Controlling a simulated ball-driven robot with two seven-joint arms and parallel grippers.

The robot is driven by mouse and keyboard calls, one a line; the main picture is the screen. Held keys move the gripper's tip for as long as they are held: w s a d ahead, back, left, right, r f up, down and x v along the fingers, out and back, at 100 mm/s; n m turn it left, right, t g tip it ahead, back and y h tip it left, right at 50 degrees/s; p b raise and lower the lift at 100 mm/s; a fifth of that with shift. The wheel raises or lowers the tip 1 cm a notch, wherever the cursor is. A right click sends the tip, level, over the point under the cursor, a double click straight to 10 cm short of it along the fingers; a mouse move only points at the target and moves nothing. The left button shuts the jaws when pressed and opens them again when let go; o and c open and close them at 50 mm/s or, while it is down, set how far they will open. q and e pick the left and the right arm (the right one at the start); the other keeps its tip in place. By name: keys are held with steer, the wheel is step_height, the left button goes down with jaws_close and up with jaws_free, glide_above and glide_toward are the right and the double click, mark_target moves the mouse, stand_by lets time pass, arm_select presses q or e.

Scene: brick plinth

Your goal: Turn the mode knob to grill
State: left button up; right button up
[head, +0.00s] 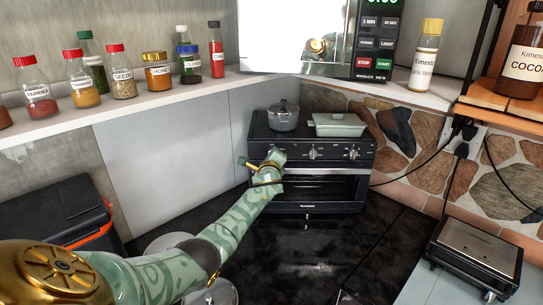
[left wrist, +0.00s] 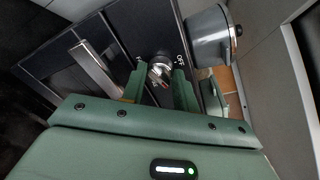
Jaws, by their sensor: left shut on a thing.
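The black toaster oven (head: 340,172) stands at the back centre, its front facing me. Two of its silver knobs, a middle one (head: 313,153) and a right one (head: 353,153), show in the head view. My left gripper (head: 273,165) is at the left end of the control panel and hides what is behind it. In the left wrist view a silver knob (left wrist: 160,70) sits between the two green fingers of my left gripper (left wrist: 159,80), which is shut on it. A label reading OFF is beside this knob; the other markings are too small to read. My right gripper is not in view.
A dark pot (head: 284,117) and a pale green dish (head: 339,125) stand on the oven. The oven door handle (left wrist: 95,68) is beside the gripper. A spice shelf (head: 160,102) runs along the left wall. A sandwich press (head: 476,255) stands at right.

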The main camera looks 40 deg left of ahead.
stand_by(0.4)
arm_select(q)
steer(key=o, duration=0.9)
steer(key=shift+o, duration=0.2)
steer(key=shift+d, duration=0.1)
steer(key=p+v, duration=0.3)
steer(key=v, duration=1.3)
steer(key=shift+s, duration=0.15)
